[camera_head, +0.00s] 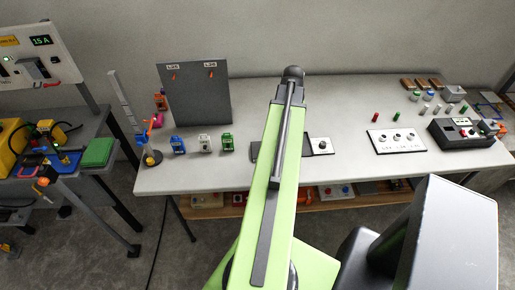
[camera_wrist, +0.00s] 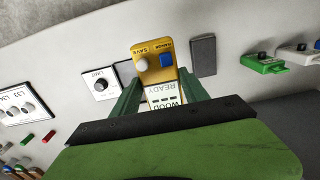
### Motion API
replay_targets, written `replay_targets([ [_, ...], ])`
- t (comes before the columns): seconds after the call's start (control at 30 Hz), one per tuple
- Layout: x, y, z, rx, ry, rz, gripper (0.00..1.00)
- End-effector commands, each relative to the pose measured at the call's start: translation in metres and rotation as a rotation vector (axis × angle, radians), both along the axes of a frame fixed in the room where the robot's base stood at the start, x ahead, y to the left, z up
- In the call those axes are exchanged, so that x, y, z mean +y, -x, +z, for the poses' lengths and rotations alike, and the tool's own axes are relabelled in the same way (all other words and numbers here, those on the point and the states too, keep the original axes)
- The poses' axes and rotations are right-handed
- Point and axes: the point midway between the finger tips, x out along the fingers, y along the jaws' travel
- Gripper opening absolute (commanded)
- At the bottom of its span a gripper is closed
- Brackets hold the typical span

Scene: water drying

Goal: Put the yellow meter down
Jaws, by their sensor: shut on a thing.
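The meter is over the pale table between a dark grey pad (camera_wrist: 203,56) and a white panel with a black knob (camera_wrist: 102,84). I cannot tell whether its underside touches the table. In the head view my arm hides the meter and my gripper.
A multi-knob panel (camera_head: 396,141) and a black device (camera_head: 462,132) are at right. Bare table lies between the knob panels.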

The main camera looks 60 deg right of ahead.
Motion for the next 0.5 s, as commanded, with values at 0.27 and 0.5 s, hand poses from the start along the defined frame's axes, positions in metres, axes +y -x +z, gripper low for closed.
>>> replay_targets([
  [0.27, 0.028, -0.064, -0.051, 0.0, 0.0, 0.007, 0.0],
  [0.5, 0.044, -0.101, -0.07, 0.0, 0.0, 0.004, 0.0],
])
